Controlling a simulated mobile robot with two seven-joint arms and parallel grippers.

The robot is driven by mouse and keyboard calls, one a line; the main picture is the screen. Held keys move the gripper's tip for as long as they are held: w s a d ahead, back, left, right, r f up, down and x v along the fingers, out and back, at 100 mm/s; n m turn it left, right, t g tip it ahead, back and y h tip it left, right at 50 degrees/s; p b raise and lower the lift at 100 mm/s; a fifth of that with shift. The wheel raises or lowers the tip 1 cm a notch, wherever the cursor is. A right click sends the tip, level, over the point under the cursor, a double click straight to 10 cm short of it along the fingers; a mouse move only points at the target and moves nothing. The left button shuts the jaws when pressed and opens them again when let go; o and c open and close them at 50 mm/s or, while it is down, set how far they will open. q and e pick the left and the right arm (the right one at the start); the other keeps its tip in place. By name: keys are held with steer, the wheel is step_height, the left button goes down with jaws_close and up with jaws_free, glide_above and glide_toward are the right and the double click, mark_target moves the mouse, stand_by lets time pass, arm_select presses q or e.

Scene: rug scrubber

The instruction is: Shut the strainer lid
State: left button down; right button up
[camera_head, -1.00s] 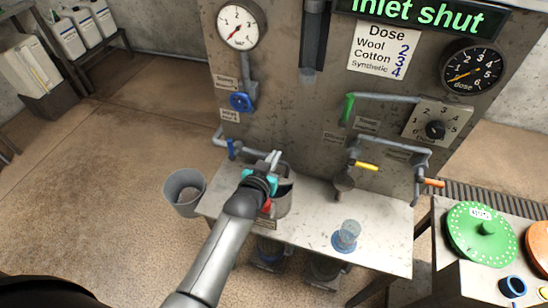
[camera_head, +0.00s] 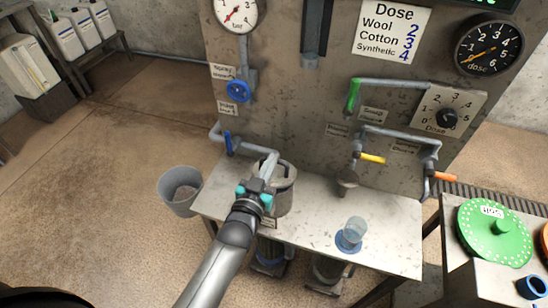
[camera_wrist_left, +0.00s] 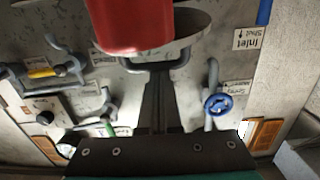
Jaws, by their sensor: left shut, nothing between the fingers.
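The strainer (camera_head: 288,194) is a round grey metal pot at the left end of the steel bench. My left gripper (camera_head: 268,170) is at its left front and hides part of its rim. In the left wrist view its dark fingers (camera_wrist_left: 158,82) are shut and empty. Their tips appear at a grey bar handle (camera_wrist_left: 160,64) beside a pale round plate (camera_wrist_left: 185,28), which may be the lid; I cannot tell whether they touch. A red part (camera_wrist_left: 130,22) is close to the wrist camera. The lid's angle is unclear. My right gripper is not in view.
A blue-handled valve (camera_head: 229,143) and pipe are just behind the strainer. A clear cup (camera_head: 354,230) stands on a blue base to the right. A grey bucket (camera_head: 180,190) is on the floor at left. The bench (camera_head: 315,205) between strainer and cup is clear.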

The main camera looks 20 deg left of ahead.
arm_select(q)
steer(key=shift+s+f+t+b, duration=0.3)
steer(key=shift+f+t+b, duration=0.1)
steer(key=shift+f+b, duration=0.25)
steer(key=shift+s, duration=0.2)
steer(key=shift+s+f, duration=0.3)
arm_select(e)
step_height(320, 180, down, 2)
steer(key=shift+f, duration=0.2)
arm_select(q)
steer(key=shift+w+r, duration=0.1)
steer(key=shift+r, duration=0.4)
steer(key=r+p, duration=0.3)
steer(key=shift+w, duration=0.3)
steer(key=s+f, duration=0.1)
steer(key=s, duration=0.9)
steer(key=shift+a+f, duration=0.2)
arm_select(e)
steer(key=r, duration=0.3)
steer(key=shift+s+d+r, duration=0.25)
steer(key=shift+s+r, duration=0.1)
arm_select(q)
steer(key=shift+w, duration=0.1)
